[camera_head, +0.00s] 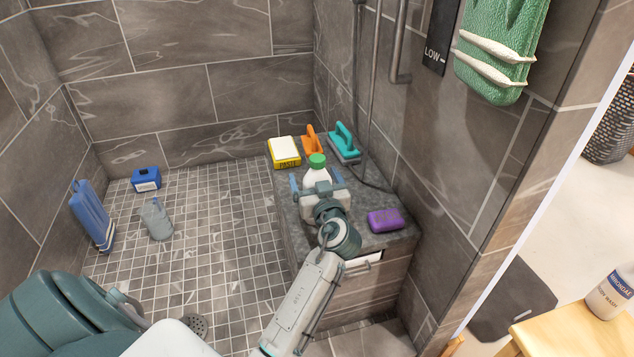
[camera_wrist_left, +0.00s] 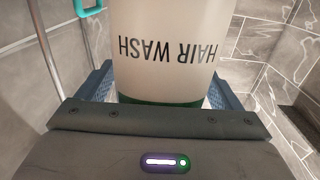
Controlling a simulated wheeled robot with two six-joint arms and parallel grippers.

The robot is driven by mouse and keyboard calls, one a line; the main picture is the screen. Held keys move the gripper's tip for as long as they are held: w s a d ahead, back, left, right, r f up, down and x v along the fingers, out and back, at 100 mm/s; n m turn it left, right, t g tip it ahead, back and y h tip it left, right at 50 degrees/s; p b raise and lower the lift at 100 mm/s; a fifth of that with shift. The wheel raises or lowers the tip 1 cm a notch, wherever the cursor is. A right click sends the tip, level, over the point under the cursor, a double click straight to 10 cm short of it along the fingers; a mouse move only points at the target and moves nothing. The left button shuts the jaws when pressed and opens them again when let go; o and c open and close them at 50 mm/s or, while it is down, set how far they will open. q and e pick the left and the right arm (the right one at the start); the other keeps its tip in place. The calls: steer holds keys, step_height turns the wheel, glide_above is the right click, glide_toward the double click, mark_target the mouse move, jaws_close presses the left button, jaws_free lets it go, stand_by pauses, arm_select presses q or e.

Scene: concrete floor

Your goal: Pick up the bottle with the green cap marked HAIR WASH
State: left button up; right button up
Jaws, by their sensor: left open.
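The white HAIR WASH bottle with a green cap (camera_head: 317,161) stands upright on the grey stone bench (camera_head: 285,205) in the shower. My left gripper (camera_head: 316,184) reaches it from the front, with its blue fingers on either side of the bottle. In the left wrist view the bottle (camera_wrist_left: 168,75) fills the middle, its HAIR WASH lettering upside down and a green band at its lower edge. The left gripper (camera_wrist_left: 160,92) is open around the bottle. Whether either finger touches it I cannot tell. My right gripper is not in view.
A yellow and white box (camera_head: 285,152), an orange tool (camera_head: 312,140) and a teal-handled brush (camera_head: 344,143) stand behind the bottle. A purple bar (camera_head: 385,220) lies to its right.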

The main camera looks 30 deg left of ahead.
arm_select(q)
steer(key=shift+s+d+r, duration=0.1)
steer(key=shift+d+r, duration=0.05)
steer(key=shift+c, duration=1.4)
steer(key=c, duration=1)
steer(key=shift+r, duration=0.15)
